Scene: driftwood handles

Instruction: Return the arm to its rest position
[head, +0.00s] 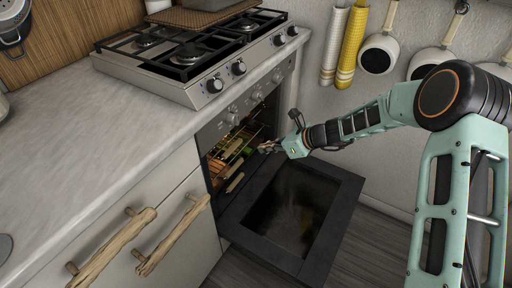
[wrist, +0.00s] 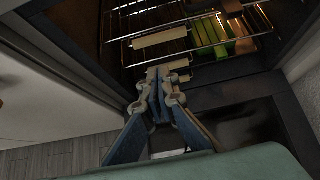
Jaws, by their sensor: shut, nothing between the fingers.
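My gripper (head: 270,147) is at the mouth of the oven (head: 212,135), above the lowered oven door (head: 258,212). In the wrist view my gripper (wrist: 161,78) has its fingers together with nothing between them, pointing toward the oven opening. My mint-green arm reaches in from the right. Inside the oven, a wire rack (wrist: 120,40) shows with pale block-like pieces (wrist: 160,39) and a green item (wrist: 208,33) on or near it. Whether the fingertips touch the rack's front edge cannot be told.
A gas hob (head: 190,55) stands on the counter (head: 90,130) above the oven. Driftwood handles (head: 112,248) stick out from the cabinet at the lower left. Pans (head: 378,52) and rolled towels (head: 353,45) hang on the back wall. The floor (head: 365,250) right of the door is clear.

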